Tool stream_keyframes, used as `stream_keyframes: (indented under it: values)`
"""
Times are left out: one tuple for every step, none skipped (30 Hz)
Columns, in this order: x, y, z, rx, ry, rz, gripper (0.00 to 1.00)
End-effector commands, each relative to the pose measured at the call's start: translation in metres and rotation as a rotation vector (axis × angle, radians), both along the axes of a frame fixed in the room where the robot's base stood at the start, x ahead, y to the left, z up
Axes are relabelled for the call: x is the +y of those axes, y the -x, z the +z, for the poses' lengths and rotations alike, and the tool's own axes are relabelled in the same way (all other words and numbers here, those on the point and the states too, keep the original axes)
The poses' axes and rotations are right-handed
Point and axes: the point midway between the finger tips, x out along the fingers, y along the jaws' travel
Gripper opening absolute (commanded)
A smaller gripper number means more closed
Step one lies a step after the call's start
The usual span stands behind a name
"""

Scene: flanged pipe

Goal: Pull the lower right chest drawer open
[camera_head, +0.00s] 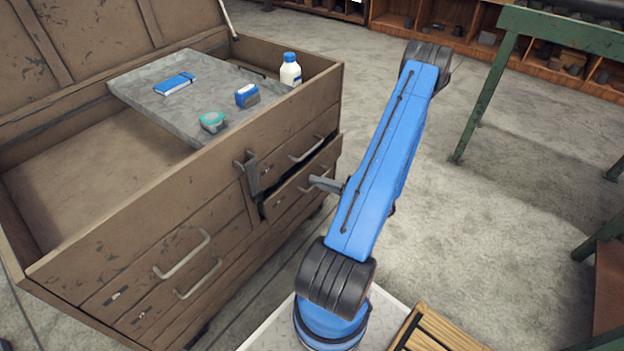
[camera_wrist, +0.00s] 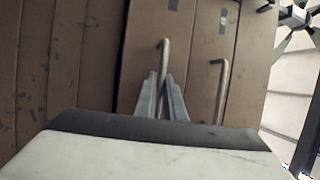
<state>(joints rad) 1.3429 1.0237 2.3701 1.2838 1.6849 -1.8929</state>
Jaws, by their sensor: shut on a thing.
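The brown chest (camera_head: 195,215) has a lower right drawer (camera_head: 285,198) whose front stands a little out from the chest. A dark gap shows along its top and left end. My gripper (camera_wrist: 160,80) is shut on this drawer's grey bar handle (camera_wrist: 164,48), with one finger on each side of it in the wrist view. In the head view my blue arm reaches down to the drawer from the right and hides part of the gripper. The upper right drawer's handle (camera_head: 306,149) is free.
Two left drawers with handles (camera_head: 183,254) look shut. A grey latch (camera_head: 252,173) hangs by the gap. A grey slab (camera_head: 165,90) on the chest bears a white bottle (camera_head: 290,72) and small items. A green bench frame (camera_head: 490,85) stands at right; floor between is clear.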

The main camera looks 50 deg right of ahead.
Motion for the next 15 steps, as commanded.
stream_keyframes:
  values:
    - [-0.003,0.010,-0.001,0.001,-0.001,-0.007,0.00]
    - [-0.003,0.017,-0.001,0.001,-0.001,-0.006,0.00]
    - [-0.004,0.026,-0.001,0.001,-0.001,-0.008,0.00]
    - [-0.004,0.032,-0.001,0.001,-0.001,-0.007,0.00]
    - [-0.005,0.040,-0.001,0.001,0.000,-0.008,0.00]
    - [-0.006,0.049,-0.001,0.001,0.000,-0.007,0.00]
    - [-0.006,0.057,-0.001,0.001,0.000,-0.008,0.00]
    - [-0.007,0.064,-0.001,0.001,0.000,-0.008,0.00]
    - [-0.007,0.074,-0.001,0.001,0.000,-0.007,0.00]
    - [-0.008,0.081,-0.001,0.001,0.000,-0.008,0.00]
    - [-0.008,0.088,-0.001,0.001,0.000,-0.007,0.00]
    - [-0.009,0.098,-0.001,0.002,0.001,-0.007,0.00]
    - [-0.010,0.105,-0.001,0.002,0.001,-0.007,0.00]
    - [-0.010,0.112,-0.001,0.002,0.001,-0.007,0.00]
    - [-0.011,0.122,-0.001,0.002,0.002,-0.007,0.00]
